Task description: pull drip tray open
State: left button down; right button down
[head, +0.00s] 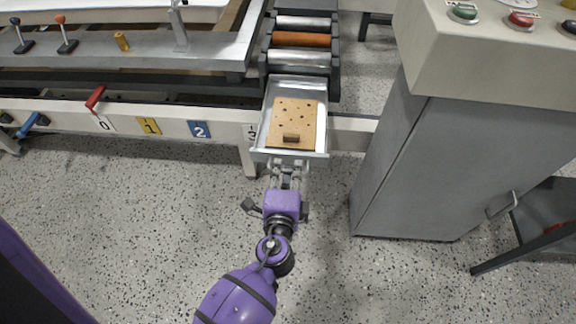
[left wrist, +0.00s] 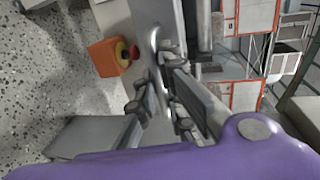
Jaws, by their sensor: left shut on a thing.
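The drip tray (head: 295,88) is a shallow grey metal tray. In the head view it sticks out toward me from under the roller frame. In the left wrist view the gripper (left wrist: 166,84) is close against a grey metal bar (left wrist: 154,42). My right gripper is not in view.
Rollers (head: 300,40) lie behind the tray. A bench with numbered tags (head: 150,126) and a red lever (head: 95,97) is to the left. A grey cabinet (head: 430,165) with buttons on top stands to the right. The speckled floor (head: 130,220) in front is mostly clear.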

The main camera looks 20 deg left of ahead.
pick_arm(q)
jog(key=c, duration=2.1)
grip_release()
